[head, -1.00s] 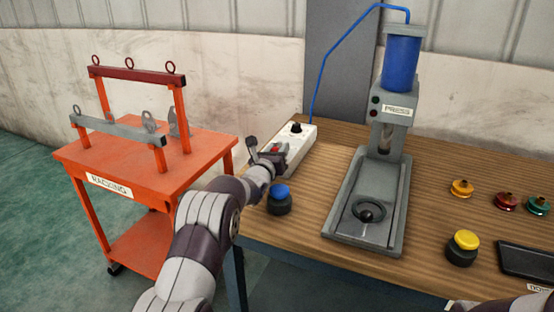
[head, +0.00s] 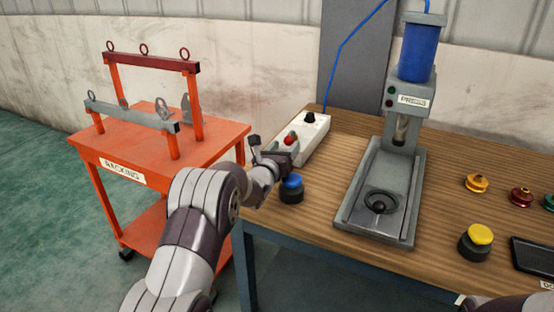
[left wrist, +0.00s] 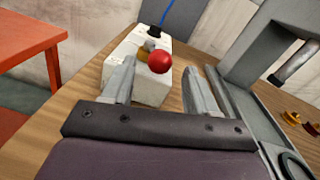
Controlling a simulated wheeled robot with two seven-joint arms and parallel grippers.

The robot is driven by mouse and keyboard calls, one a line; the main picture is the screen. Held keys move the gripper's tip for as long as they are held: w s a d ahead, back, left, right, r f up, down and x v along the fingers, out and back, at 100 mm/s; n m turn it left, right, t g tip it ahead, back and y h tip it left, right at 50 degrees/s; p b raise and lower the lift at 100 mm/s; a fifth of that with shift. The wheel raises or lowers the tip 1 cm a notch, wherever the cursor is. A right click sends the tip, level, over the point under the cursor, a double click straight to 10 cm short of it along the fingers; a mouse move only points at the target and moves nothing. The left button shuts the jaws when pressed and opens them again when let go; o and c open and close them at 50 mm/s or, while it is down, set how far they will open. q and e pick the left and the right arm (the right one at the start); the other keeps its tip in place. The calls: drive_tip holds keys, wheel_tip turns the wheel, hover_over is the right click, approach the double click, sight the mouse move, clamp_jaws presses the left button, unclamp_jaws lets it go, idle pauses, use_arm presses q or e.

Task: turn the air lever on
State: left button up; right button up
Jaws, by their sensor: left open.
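The air lever is a stalk with a red ball knob (head: 291,138) on a white box (head: 315,143) at the table's back left edge. In the left wrist view the red knob (left wrist: 159,63) sits on a short lever with a brass-coloured base, above the near end of the white box (left wrist: 152,88). My left gripper (head: 270,151) is open, just short of the box. In the left wrist view its fingers (left wrist: 170,66) are spread, with the red knob between them in the picture; contact cannot be told. My right gripper is out of view.
A blue button (head: 291,186) stands close below my left gripper. The press (head: 410,150) is right of the box, joined to a blue hose. An orange racking cart (head: 185,147) stands left. A yellow button (head: 478,238) and several coloured knobs are at the right.

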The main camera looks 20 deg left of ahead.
use_arm(q)
drive_tip(key=s, duration=0.6)
drive_tip(key=shift+s+a, duration=0.25)
drive_tip(key=shift+s, duration=0.05)
